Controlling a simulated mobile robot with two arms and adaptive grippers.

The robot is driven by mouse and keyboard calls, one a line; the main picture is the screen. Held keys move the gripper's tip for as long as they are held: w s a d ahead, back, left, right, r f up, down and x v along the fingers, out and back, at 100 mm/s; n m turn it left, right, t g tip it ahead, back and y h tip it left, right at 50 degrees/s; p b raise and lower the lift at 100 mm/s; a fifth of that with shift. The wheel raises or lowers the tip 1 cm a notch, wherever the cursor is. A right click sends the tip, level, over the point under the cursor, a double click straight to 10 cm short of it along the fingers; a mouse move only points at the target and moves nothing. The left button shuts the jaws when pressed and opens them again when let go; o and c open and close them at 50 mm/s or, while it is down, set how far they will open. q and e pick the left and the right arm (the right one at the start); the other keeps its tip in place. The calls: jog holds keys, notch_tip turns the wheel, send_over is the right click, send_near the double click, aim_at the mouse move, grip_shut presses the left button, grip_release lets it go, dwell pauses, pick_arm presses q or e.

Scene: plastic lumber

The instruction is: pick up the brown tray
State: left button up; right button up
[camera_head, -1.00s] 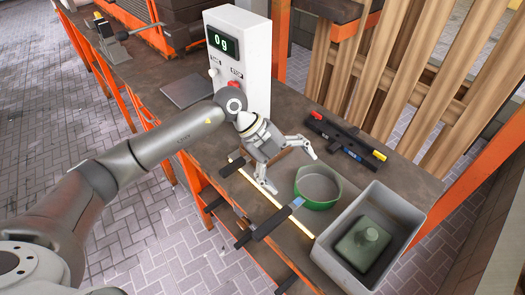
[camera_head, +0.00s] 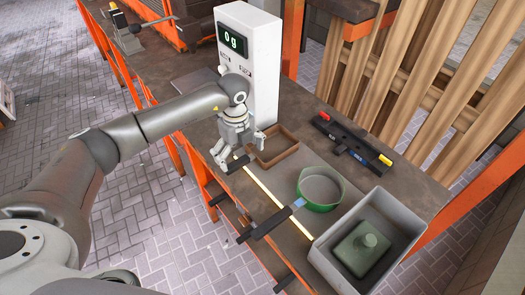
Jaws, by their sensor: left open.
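The brown tray (camera_head: 284,153) is a shallow, open box on the workbench, between the white scale box and the green round container. My left gripper (camera_head: 243,154) is open, with its fingers pointing down at the tray's left side. One finger is close to the tray's near-left edge and the other is out to the left near the bench's front edge. I cannot tell whether a finger touches the tray. Nothing is between the fingers that I can make out. My right gripper is not in view.
A white scale box (camera_head: 262,55) reading 0 g stands behind the gripper. A green round container (camera_head: 322,204), a grey bin (camera_head: 397,211) with a green item, and a black tool (camera_head: 352,143) are to the right. A yellow strip (camera_head: 275,199) runs along the bench front.

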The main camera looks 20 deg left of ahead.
aim_at(240, 160)
pick_arm(q)
notch_tip(240, 160, down, 4)
jog(key=shift+s+a+r+p, duration=0.1)
jog(key=shift+r+p, duration=0.1)
jog(key=shift+p, duration=0.55)
jog(key=shift+f, duration=0.55)
jog(key=c, duration=0.7)
jog(key=shift+r, duration=0.1)
jog(key=shift+c, duration=0.3)
jog(key=shift+r, duration=0.1)
